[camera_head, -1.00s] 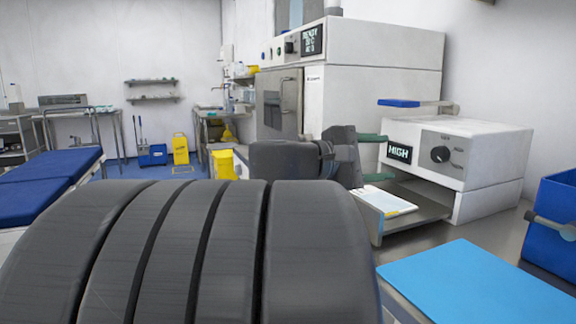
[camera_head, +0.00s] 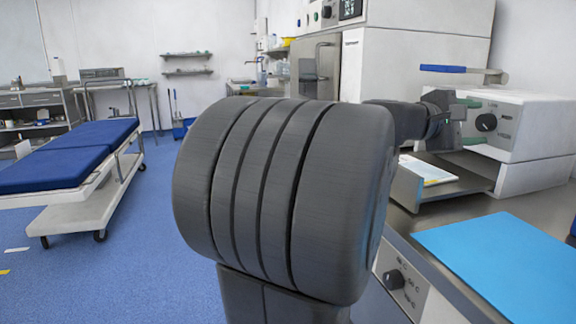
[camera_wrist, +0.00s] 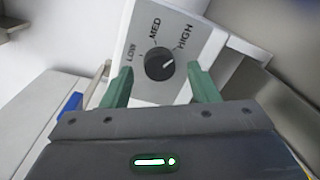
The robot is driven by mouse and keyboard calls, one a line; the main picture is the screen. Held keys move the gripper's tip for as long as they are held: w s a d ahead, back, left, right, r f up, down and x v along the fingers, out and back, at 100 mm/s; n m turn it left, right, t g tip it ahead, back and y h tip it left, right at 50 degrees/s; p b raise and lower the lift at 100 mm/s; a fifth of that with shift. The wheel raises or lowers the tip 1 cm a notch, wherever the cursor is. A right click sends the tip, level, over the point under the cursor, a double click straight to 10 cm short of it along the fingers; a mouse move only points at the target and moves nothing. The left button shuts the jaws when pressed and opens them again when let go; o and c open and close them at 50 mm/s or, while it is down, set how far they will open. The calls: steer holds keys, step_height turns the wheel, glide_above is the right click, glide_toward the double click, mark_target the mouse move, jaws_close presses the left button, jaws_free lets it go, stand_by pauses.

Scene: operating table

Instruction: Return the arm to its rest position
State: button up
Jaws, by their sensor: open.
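My arm fills the middle of the head view as a large dark grey ribbed link, with a thinner link reaching right behind it. My gripper (camera_wrist: 161,88) shows in the wrist view as two green fingers standing apart with nothing between them. Past the fingers is a white device (camera_wrist: 160,45) with a grey panel and a black dial (camera_wrist: 159,64) marked LOW, MED and HIGH. In the head view the gripper is at the right, in front of the white device (camera_head: 540,130), its fingers partly hidden.
A steel tray with a white and yellow packet (camera_head: 428,170) sits in front of the device. A blue mat (camera_head: 505,262) lies on the counter at the right. A blue-topped bed (camera_head: 65,158) stands at the left. The blue floor (camera_head: 130,265) between is open.

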steer(key=shift+d, duration=0.4)
steer(key=shift+a, duration=0.1)
steer(key=f+p+v, duration=0.1)
steer(key=p+v, duration=0.2)
steer(key=v, duration=1)
steer(key=x, duration=0.4)
steer(key=r+b+x, duration=0.1)
steer(key=x, duration=0.8)
steer(key=shift+w+d+r+b, duration=0.1)
steer(key=shift+d+r+b, duration=0.15)
steer(key=shift+b, duration=0.15)
steer(key=shift+a+n+p, duration=0.2)
steer(key=shift+n+p, duration=0.65)
steer(key=shift+n, duration=0.05)
steer(key=n+p, duration=0.4)
steer(key=p, duration=0.2)
steer(key=shift+n, duration=0.3)
steer(key=n+p, duration=0.5)
steer(key=p, duration=0.2)
steer(key=shift+f+h, duration=0.15)
steer(key=shift+h, duration=0.25)
steer(key=shift+v, duration=1.4)
